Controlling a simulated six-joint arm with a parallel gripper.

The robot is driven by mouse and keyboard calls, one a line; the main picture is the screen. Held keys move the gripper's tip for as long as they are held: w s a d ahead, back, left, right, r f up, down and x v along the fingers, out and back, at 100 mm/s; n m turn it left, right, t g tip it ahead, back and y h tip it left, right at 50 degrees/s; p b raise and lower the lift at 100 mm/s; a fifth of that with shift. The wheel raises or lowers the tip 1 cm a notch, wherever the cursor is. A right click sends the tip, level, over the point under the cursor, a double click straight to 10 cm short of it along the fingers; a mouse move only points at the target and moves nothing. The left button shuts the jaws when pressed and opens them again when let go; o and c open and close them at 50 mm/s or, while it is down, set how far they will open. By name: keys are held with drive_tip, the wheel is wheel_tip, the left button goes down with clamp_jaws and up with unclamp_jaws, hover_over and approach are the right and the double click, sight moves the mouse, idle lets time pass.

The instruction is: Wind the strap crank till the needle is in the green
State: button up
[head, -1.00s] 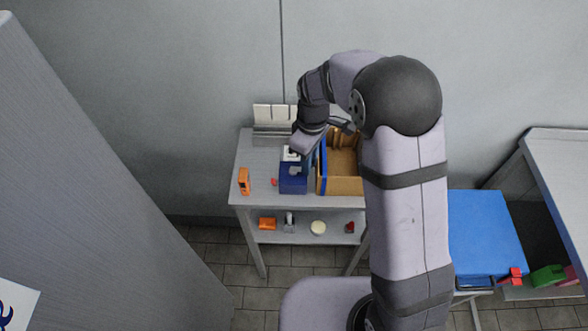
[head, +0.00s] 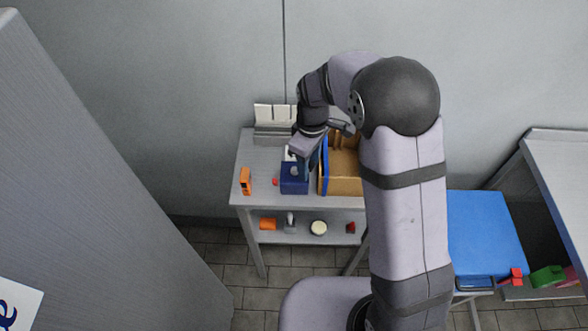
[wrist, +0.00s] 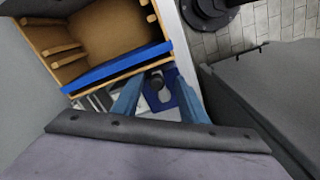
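A dark blue box (head: 294,184) stands on the small grey table, with a pale round part on its top and a white part behind it. I take it for the strap crank unit; no needle or green zone can be made out.
A brown bin with a blue edge (head: 344,186) stands close to the right of the box. An orange item (head: 245,181) lies at the table's left, and a grey rack (head: 275,132) stands behind. The lower shelf holds several small items. A blue case (head: 487,233) lies farther right.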

drive_tip(key=shift+w+d+r, duration=0.2)
drive_tip(key=shift+w+r+p, duration=0.15)
drive_tip(key=shift+r+p, duration=0.7)
drive_tip(key=shift+r, duration=0.05)
drive_tip(key=r+p, duration=0.2)
drive_tip(key=r, duration=0.1)
drive_tip(key=shift+s+d+r, duration=0.1)
drive_tip(key=shift+s+d, duration=0.1)
drive_tip(key=shift+a+r+p, duration=0.25)
drive_tip(key=shift+r+p, duration=0.7)
drive_tip(key=shift+p, duration=0.2)
drive_tip(key=shift+d+r+p, duration=0.1)
drive_tip(key=shift+r+p, duration=0.3)
drive_tip(key=shift+r, duration=0.1)
